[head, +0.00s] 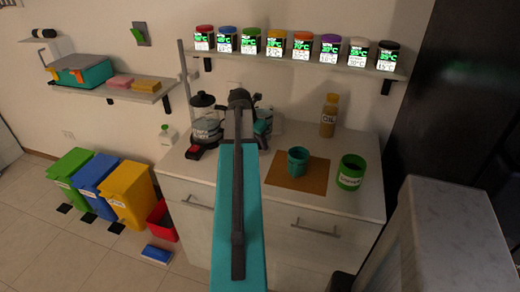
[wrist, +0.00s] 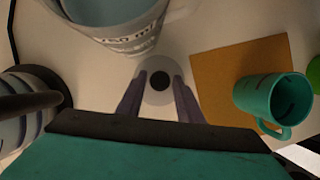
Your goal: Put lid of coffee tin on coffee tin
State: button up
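The green tin (head: 351,172) with a white label stands at the right of the counter in the head view. It looks open at the top, and I take it as the coffee tin; its label is too small to read surely. Only its edge (wrist: 314,74) shows at the right of the wrist view. A pale round disc (wrist: 158,98) with a black knob (wrist: 160,80), which looks like the lid, lies on the counter in the wrist view. My gripper (wrist: 160,76) is open above it, with one finger on each side of the knob and visible gaps. In the head view my arm hides the gripper and lid.
A teal mug (head: 298,161) stands on a brown mat (head: 318,178) between lid and tin. A labelled container (wrist: 130,40) stands just beyond the lid. A glass press (head: 204,120) is at left, an oil bottle (head: 329,115) behind. A spice shelf (head: 300,64) hangs above.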

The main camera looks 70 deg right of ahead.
grip_shut()
jog(key=shift+r, duration=0.15)
jog(key=shift+r+b, duration=0.45)
jog(key=shift+r, duration=1.2)
jog(key=s+a, duration=0.1)
jog(key=a, duration=0.2)
jog(key=s+a+b, duration=0.1)
jog(key=s+a, duration=0.1)
jog(key=a, duration=0.2)
jog(key=s+a, duration=0.1)
jog(key=a, duration=0.2)
jog(key=shift+s+a+r+b, duration=0.15)
jog(key=shift+a+r+b, duration=0.05)
jog(key=shift+r+b, duration=0.2)
jog(key=shift+s+a+f+b, duration=0.1)
jog(key=shift+a+f+b, duration=0.1)
jog(key=shift+b, duration=0.45)
jog(key=shift+s+a+r+b, duration=0.1)
jog(key=shift+s+a+b, duration=0.2)
jog(key=shift+a+b, duration=0.5)
jog(key=b, duration=0.2)
jog(key=a+b, duration=0.1)
jog(key=b, duration=0.1)
jog(key=shift+s+a+r, duration=0.15)
jog(key=shift+s, duration=0.15)
jog(key=shift+s+a+r+b, duration=0.2)
jog(key=shift+a+b, duration=0.3)
jog(key=shift+b, duration=0.6)
